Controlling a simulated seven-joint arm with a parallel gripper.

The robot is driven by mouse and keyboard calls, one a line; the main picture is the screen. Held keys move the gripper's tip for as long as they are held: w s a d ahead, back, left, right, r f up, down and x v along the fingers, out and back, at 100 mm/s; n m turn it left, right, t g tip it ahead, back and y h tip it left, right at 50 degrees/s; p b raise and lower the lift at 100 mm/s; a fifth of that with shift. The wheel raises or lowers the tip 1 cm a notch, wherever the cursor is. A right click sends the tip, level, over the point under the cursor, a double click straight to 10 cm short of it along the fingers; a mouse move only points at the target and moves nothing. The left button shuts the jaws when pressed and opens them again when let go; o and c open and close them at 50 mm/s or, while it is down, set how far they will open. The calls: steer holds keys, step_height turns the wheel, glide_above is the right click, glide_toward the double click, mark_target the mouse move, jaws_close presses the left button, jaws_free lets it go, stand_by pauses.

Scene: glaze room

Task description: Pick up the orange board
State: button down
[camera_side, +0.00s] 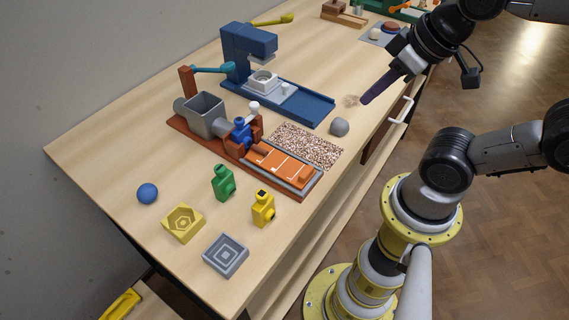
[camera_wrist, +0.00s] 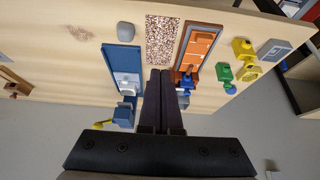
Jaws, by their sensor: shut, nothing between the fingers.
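The orange board (camera_side: 277,167) lies in a grey tray at the right end of the red-brown press, near the table's front edge. It has white lines on it and an orange block at its near end. In the wrist view the orange board (camera_wrist: 199,44) is at the upper right of the fingers. My gripper (camera_side: 364,101) is above the table's front edge, beyond the grey lump and apart from the board. In the wrist view my gripper (camera_wrist: 166,72) points up the picture with its long dark fingers together and nothing between them.
A speckled mat (camera_side: 306,146) lies beside the board. A blue press (camera_side: 290,97) stands behind it, and a grey lump (camera_side: 340,127) sits near the edge. Green (camera_side: 223,182) and yellow (camera_side: 263,208) figures stand in front.

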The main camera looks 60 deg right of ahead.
steer(key=c, duration=0.7)
jaws_free()
steer(key=m+g, duration=0.6)
steer(key=m, duration=1.2)
glide_above(307, 171)
step_height(307, 171, down, 2)
step_height(307, 171, down, 7)
steer(key=shift+s+d+f, duration=0.1)
steer(key=shift+s, duration=0.05)
steer(key=shift+w+f, duration=0.2)
steer(key=shift+f, duration=2.8)
